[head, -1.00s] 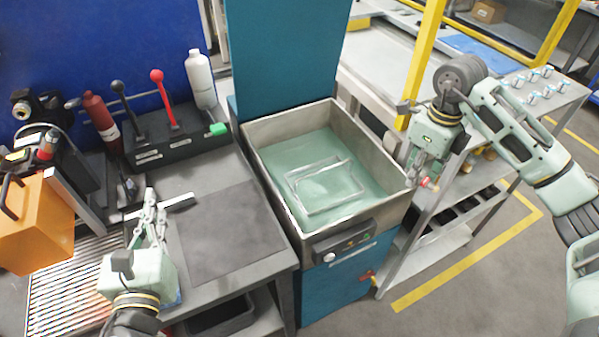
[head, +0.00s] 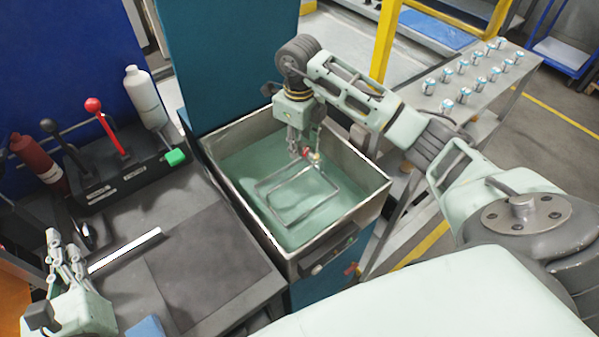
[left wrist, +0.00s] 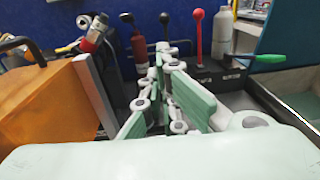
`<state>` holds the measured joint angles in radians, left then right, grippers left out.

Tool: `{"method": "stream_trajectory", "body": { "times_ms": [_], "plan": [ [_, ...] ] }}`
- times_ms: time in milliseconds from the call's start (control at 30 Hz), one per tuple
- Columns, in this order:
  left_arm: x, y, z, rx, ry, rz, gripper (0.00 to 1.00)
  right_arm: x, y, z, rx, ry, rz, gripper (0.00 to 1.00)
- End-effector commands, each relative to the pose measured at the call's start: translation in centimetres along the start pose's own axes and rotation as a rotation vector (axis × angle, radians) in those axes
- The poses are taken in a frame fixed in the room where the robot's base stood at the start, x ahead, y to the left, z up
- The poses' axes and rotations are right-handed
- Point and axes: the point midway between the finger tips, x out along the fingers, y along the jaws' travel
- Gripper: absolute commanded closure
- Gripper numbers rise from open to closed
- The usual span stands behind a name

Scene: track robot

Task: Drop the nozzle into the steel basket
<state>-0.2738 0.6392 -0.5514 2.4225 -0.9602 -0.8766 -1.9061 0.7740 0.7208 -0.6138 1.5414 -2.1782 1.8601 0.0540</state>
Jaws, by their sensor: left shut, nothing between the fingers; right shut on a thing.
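The nozzle hangs below the fingers, above the far part of the steel basket (head: 312,210). The basket shows as a rectangular wire frame inside the steel tank (head: 232,191), in green liquid. The exact height of the nozzle over the wires is hard to tell. My left gripper (head: 64,246) is shut and empty over the bench at the left; its fingers also show in the left wrist view (left wrist: 172,90).
The tank's raised walls surround the basket. Left of it is a workbench with a dark mat (head: 205,262), a lever block (head: 125,175), a white bottle (head: 145,98) and a red bottle (head: 38,163). A shelf of small cans (head: 462,95) stands at the right.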

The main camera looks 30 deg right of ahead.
Motion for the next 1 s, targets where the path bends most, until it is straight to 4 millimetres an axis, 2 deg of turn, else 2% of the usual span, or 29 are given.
{"method": "stream_trajectory", "body": {
  "times_ms": [33,100,300,633,667,867,1000],
  "plan": [
    [0.0,0.0,-0.8,0.000,0.000,0.000,1.00,1.1,0.1,0.0,0.000,0.000,0.002,1.00],
    [0.1,0.0,-1.4,0.000,0.000,0.000,1.00,1.9,0.1,0.1,0.000,-0.001,0.002,1.00],
    [0.1,0.0,-2.6,0.000,0.000,0.000,1.00,3.8,0.1,0.0,0.000,-0.002,0.001,1.00],
    [0.1,0.0,-2.7,0.000,0.000,0.000,1.00,4.0,0.0,0.0,-0.001,-0.002,0.000,1.00],
    [0.1,0.0,-2.7,0.000,0.000,0.000,1.00,4.0,0.0,0.0,-0.001,-0.002,0.000,0.69],
    [0.1,0.0,-2.7,0.000,0.000,0.000,1.00,4.0,0.0,0.0,-0.001,-0.002,0.000,0.52],
    [0.1,0.0,-2.7,0.000,0.000,0.000,1.00,4.0,0.0,0.0,-0.001,-0.001,0.000,0.50]
  ]
}}
